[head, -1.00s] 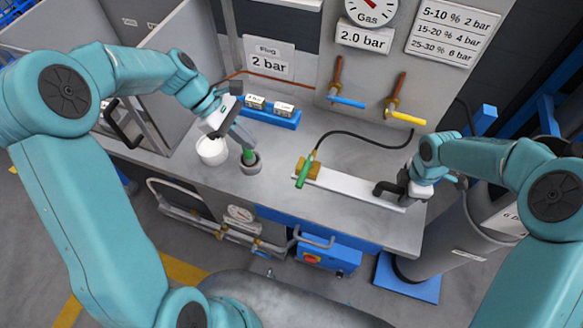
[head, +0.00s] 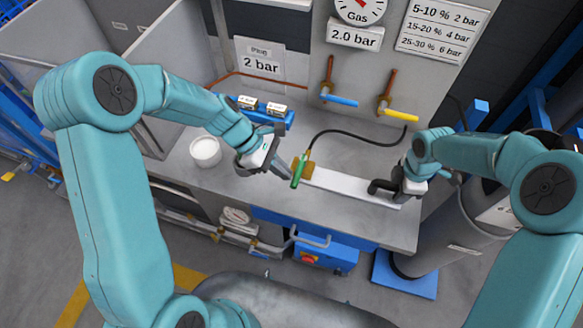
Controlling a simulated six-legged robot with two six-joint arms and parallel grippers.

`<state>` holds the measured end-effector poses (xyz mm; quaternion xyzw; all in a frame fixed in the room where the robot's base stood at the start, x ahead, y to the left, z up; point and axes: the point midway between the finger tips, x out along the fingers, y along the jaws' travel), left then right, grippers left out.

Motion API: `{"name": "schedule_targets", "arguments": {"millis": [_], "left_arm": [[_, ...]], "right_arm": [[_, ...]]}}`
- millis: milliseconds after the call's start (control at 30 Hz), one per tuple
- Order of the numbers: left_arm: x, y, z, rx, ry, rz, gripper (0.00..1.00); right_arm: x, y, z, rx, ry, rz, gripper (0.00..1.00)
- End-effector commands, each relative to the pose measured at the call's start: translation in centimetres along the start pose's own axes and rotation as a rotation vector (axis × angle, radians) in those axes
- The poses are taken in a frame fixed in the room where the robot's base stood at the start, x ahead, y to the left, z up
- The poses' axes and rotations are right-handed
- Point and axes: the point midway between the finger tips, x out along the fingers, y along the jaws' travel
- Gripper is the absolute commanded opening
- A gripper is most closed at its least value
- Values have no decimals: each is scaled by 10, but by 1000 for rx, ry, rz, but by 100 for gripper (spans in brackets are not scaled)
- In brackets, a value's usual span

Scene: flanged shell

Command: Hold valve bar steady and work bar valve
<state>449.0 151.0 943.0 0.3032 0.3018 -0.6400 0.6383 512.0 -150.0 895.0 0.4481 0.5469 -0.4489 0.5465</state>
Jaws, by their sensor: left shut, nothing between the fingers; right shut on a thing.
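The valve bar (head: 350,186) is a flat white bar lying on the grey bench top. At its left end sits a brass valve body (head: 307,172) with a green lever (head: 298,171) pointing toward the front. A black hose runs from the valve to the back right. My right gripper (head: 380,187) is shut on the right end of the bar. My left gripper (head: 284,168) is shut and empty, just left of the green lever; whether it touches the lever cannot be told.
A white cup (head: 205,151) stands left of my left gripper. A blue holder (head: 245,112) with labelled blocks is behind it. Blue (head: 340,100) and yellow (head: 401,114) wall taps stand behind the bar. A gas gauge (head: 360,8) hangs above. The bench front right of centre is clear.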

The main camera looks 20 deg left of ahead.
Motion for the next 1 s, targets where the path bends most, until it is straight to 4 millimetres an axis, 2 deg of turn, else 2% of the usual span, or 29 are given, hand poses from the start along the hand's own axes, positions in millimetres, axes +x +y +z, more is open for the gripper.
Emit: {"name": "schedule_targets", "arguments": {"millis": [1000], "left_arm": [[7, -5, 8, -100, -1, 80, 0]], "right_arm": [[1, -1, 0, -2, 0, -3, 0]]}}
